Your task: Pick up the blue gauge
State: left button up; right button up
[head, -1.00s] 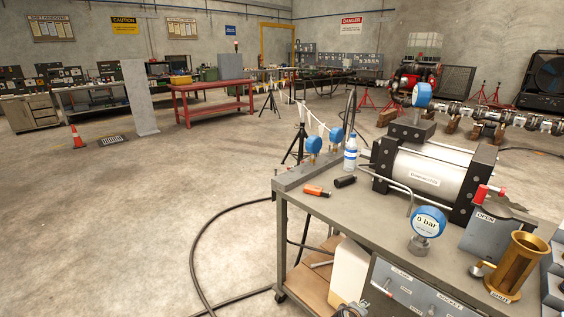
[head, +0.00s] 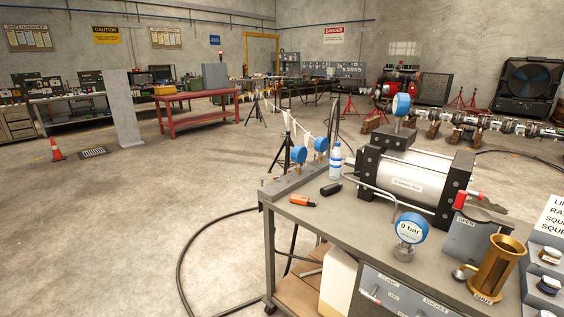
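A blue gauge (head: 411,228) with a white face reading "0 bar" stands upright on its metal fitting near the front edge of the grey workbench (head: 352,225). Two smaller blue gauges (head: 299,154) (head: 321,145) stand on a bar at the bench's left end. Another blue gauge (head: 401,104) sits on top of the black block of the silver cylinder unit. Neither of my grippers shows in the head view.
The silver cylinder unit (head: 419,177) fills the back of the bench. A brass cup (head: 498,265) and a panel marked "OPEN" (head: 466,239) stand to the right. An orange item (head: 303,200), a black item (head: 331,189) and a water bottle (head: 335,162) lie or stand at left.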

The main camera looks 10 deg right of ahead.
aim_at(411, 228)
jog(key=z, duration=0.4)
jog(key=l+z, duration=0.15)
jog(key=z, duration=0.6)
jog(key=i+j+z, duration=0.15)
jog(key=j, duration=0.15)
jog(key=i+j+z, duration=0.1)
jog(key=j, duration=0.25)
jog(key=i+j+z, duration=0.15)
jog(key=j, duration=0.2)
jog(key=i+j+z, duration=0.1)
jog(key=j, duration=0.25)
